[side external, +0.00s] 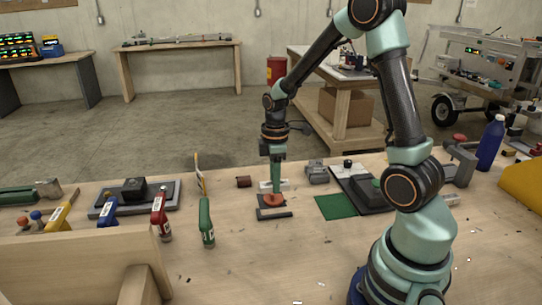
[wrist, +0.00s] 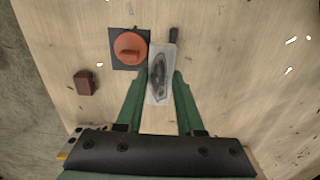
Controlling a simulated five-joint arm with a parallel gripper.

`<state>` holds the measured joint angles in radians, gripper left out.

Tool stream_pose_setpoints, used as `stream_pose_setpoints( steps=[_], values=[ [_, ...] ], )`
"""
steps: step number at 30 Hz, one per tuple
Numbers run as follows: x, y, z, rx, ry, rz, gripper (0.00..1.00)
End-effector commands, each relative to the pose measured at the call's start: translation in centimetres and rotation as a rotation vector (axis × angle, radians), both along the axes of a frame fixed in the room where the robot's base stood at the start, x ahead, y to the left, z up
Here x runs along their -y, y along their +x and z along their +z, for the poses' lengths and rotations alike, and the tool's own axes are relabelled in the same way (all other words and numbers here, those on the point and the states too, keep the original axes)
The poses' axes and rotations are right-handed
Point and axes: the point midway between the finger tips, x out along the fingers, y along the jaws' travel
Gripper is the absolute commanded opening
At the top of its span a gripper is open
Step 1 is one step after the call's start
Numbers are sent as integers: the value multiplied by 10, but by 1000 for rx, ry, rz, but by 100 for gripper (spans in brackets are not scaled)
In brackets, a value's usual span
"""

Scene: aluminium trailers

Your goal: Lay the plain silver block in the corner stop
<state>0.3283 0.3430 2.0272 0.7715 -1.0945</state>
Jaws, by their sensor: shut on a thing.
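The plain silver block (wrist: 160,75) is between the two green fingers of my gripper (wrist: 157,88) in the wrist view, with a dark reflection on its face. My gripper is shut on it. In the side view my gripper (side external: 277,187) is low over the bench, and the pale block (side external: 264,185) shows beside the fingers. A dark plate with an orange-red knob (wrist: 130,47) lies just left of the block's far end in the wrist view. A short dark bar (wrist: 174,34) lies beyond that end. Plate and bar look like the corner stop. I cannot tell whether the block touches the bench.
A small brown block (wrist: 86,82) lies apart to the left in the wrist view; it also shows in the side view (side external: 243,181). A green mat (side external: 336,206) lies to the right. Red and green bottles (side external: 206,222) stand front left. The bench front is mostly clear.

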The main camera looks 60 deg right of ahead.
Motion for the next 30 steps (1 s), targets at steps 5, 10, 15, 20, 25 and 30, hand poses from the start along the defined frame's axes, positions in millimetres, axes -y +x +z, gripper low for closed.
stream_pose_setpoints(
  steps=[5,10,15,20,25,30],
  values=[
    [3,0,-8,0,0,21,0],
    [3,-1,-23,-2,1,20,0],
    [3,-1,-41,-2,1,20,0],
    [3,-1,-56,-2,1,20,0],
    [3,0,-66,-1,1,19,0],
    [3,0,-70,1,0,19,0]
  ],
)
